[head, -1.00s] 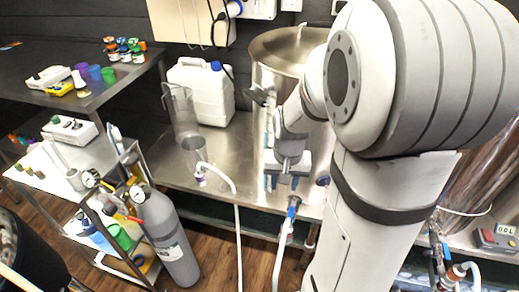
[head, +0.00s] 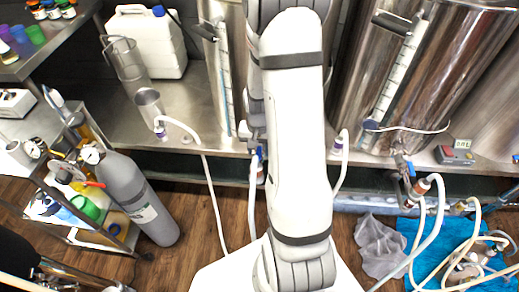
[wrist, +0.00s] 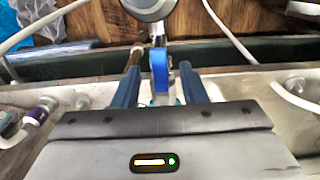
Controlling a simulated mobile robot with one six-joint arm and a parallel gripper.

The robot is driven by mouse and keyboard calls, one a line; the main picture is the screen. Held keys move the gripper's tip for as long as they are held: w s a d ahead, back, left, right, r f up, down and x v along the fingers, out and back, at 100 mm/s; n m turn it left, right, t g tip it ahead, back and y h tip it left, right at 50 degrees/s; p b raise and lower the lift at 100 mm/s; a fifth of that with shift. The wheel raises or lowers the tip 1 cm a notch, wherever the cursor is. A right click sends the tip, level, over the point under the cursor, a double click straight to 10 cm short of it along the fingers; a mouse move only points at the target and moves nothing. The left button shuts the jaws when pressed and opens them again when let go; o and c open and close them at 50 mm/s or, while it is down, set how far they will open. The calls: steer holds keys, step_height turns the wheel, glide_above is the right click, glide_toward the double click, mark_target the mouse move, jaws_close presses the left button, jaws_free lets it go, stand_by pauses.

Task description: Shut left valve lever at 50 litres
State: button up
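The left valve's blue lever (wrist: 160,74) stands upright in the wrist view, between the two dark blue fingers of my gripper (wrist: 161,66). The fingers are apart, one on each side of the lever, with narrow gaps showing. In the head view the lever (head: 260,155) is a small blue piece at the left tank's foot, beside my arm, which hides most of the gripper. The left tank (head: 207,66) has a sight glass (head: 225,80) on its front. A small red and grey display box (head: 455,154) has a lit readout, too small to read surely.
White hoses (head: 209,190) hang near the left valve. A right tank (head: 430,75) has its own valve and hose (head: 425,190). A grey gas cylinder (head: 140,190) stands at the left by a trolley. A blue cloth (head: 425,235) and grey rag (head: 380,247) lie on the floor.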

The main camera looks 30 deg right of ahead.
steer(key=shift+f, duration=0.15)
steer(key=shift+c, duration=0.5)
jaws_close()
